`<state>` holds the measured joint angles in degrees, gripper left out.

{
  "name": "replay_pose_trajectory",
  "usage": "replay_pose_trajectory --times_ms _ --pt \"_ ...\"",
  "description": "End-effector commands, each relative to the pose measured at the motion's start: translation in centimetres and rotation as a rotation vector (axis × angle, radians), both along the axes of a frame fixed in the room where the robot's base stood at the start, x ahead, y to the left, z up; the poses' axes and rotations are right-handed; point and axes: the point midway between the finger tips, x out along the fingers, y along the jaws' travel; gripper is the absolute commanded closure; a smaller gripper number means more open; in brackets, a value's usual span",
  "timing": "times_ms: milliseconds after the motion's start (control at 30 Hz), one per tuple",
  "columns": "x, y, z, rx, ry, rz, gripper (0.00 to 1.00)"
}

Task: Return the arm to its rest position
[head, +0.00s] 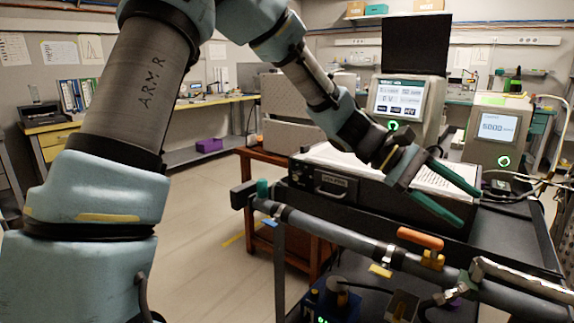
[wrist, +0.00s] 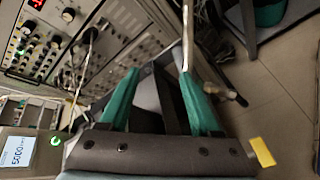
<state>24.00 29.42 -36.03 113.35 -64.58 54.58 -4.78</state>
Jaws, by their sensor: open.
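My arm rises at the left of the head view and arches over to the right. My gripper (head: 462,205) has two green fingers, which are spread apart with nothing visible between them. It hangs over the black case (head: 335,187) and the white papers on top of it, in front of the two instruments. In the wrist view my gripper (wrist: 160,95) also shows its green fingers apart and empty. I cannot tell the gap between the fingers and the case.
An instrument with a screen (head: 402,97) and a second one reading 5000 (head: 494,128) stand behind my gripper. A pipe with an orange-handled valve (head: 420,238) runs along the front of the cart. Open floor (head: 205,215) lies left of the cart.

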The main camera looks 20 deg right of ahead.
Motion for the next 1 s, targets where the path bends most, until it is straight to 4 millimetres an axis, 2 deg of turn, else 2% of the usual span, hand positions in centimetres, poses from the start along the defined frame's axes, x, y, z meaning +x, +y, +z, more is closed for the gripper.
replay_pose_trajectory --times_ms 167,267,400,533,600,700,833,900,1000 --pt "5.0 6.4 -2.9 0.126 -0.21 0.038 0.36" --pt "8.6 12.1 -4.6 0.225 -0.362 0.061 0.36" --pt "13.1 21.3 -5.9 0.371 -0.561 0.081 0.36" --pt "15.9 30.4 -5.8 0.504 -0.72 0.087 0.36" --pt "16.6 35.0 -5.4 0.569 -0.794 0.083 0.36" --pt "17.0 40.7 -4.6 0.646 -0.879 0.072 0.36" --pt "16.7 45.5 -3.9 0.711 -0.95 0.054 0.36" --pt "16.5 46.9 -3.7 0.728 -0.971 0.046 0.36" --pt "16.3 47.8 -3.7 0.739 -0.983 0.039 0.36"
